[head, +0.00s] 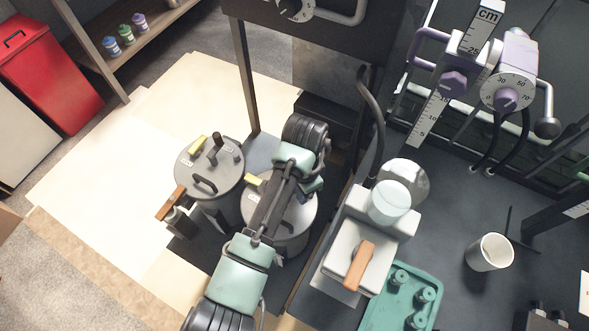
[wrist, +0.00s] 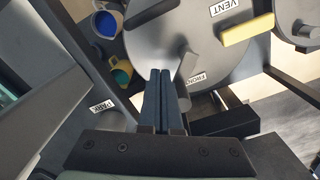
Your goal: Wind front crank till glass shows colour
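Two grey lidded drums stand on the floor, the left one (head: 225,166) in clear view and the right one (head: 306,217) partly behind my arm. A brown-handled crank (head: 170,204) sticks out beside the left drum. In the wrist view a grey lid (wrist: 145,48) carries a label reading FRONT (wrist: 198,77) and a short grey post (wrist: 187,64). My gripper (wrist: 160,72) has its dark fingers together, close beside this post; I cannot tell whether they touch it. The gripper is hidden in the head view. A pale, nearly colourless glass cylinder (head: 389,202) sits on a white housing.
The white housing (head: 337,262) has an orange-brown handle (head: 359,265). A green tray (head: 377,315) and white cup (head: 489,252) are on the dark bench. A yellow handle (wrist: 247,30) lies near the VENT label (wrist: 224,8). Coloured jars (head: 126,34) stand on a shelf.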

